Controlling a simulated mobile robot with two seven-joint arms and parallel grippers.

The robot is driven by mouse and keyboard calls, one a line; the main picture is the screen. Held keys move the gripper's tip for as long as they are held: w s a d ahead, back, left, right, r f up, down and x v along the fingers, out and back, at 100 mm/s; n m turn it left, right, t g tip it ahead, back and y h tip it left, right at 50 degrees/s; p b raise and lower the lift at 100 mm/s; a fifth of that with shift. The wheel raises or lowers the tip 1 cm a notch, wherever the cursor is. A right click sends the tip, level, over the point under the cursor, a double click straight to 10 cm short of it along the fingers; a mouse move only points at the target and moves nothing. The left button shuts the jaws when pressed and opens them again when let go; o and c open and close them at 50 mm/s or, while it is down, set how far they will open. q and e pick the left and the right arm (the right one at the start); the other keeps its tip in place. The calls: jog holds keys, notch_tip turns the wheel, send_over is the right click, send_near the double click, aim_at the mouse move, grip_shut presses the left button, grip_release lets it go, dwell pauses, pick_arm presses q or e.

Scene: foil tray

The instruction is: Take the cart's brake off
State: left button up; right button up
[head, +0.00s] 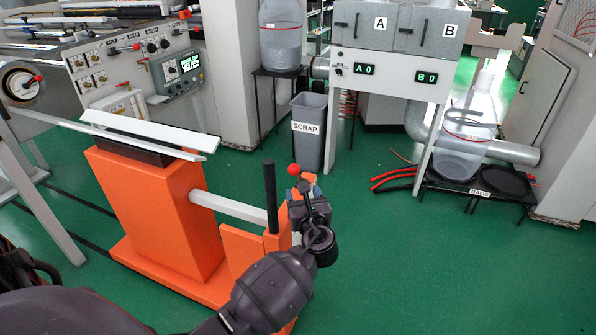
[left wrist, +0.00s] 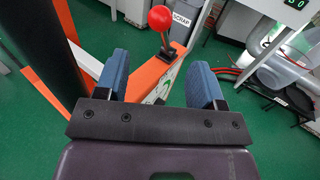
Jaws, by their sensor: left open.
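The orange cart (head: 150,215) stands on the green floor at the left of the head view. A small lever with a red ball knob (head: 293,169) rises from its right end. My left gripper (head: 307,192) is by the lever. In the left wrist view its two blue fingers (left wrist: 160,72) are apart, with the lever beyond them, roughly between them in the picture. It holds nothing. My right gripper is out of view.
A black upright post (head: 270,195) stands on the cart just left of the lever. White strips (head: 150,132) lie on the cart top. A grey SCRAP bin (head: 309,135) stands behind. Floor to the right is clear up to the BAGS stand (head: 480,192).

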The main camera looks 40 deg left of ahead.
aim_at(296, 174)
pick_arm(q)
jog(key=b+x, duration=0.1)
jog(key=x, duration=0.8)
jog(key=shift+w+a+b, duration=0.1)
jog(key=shift+a+b, duration=0.05)
jog(key=shift+b, duration=0.25)
jog(key=shift+w+a+r, duration=0.2)
jog(key=shift+w+a, duration=0.3)
jog(key=shift+a, duration=0.05)
grip_shut()
